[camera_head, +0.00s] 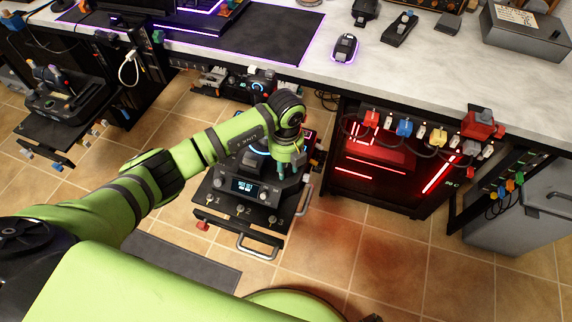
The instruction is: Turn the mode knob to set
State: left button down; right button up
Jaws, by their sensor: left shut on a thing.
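My left arm reaches from the left over a black control panel (232,199) low in front of the desk. The panel has a small lit display (243,186) with text too small to read surely, and small knobs beside it. My left gripper (282,176) points down at the panel's right side, to the right of the display. It is shut on what looks like the mode knob, which the gripper mostly hides, so its setting cannot be read. Along the panel's front edge are switches marked 1, 2 and 3. My right gripper is not in view.
A light desk top (420,75) with a glowing mouse (344,47) runs behind the panel. A red-lit computer case (380,165) stands to the right, with colored plugs above it. Another panel (65,105) is at the left. Tiled floor at the lower right is clear.

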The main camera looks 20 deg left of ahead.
pick_arm(q)
jog(key=m, duration=0.3)
jog(key=shift+b, duration=0.35)
jog(key=m+b, duration=0.1)
jog(key=m, duration=0.1)
jog(key=shift+f+m, duration=0.1)
jog(key=shift+m, duration=0.7)
jog(key=m+b, duration=0.2)
jog(key=m, duration=0.1)
jog(key=m+b, duration=0.1)
jog(key=m, duration=0.2)
jog(key=shift+m+b, duration=0.3)
jog(key=shift+m, duration=0.1)
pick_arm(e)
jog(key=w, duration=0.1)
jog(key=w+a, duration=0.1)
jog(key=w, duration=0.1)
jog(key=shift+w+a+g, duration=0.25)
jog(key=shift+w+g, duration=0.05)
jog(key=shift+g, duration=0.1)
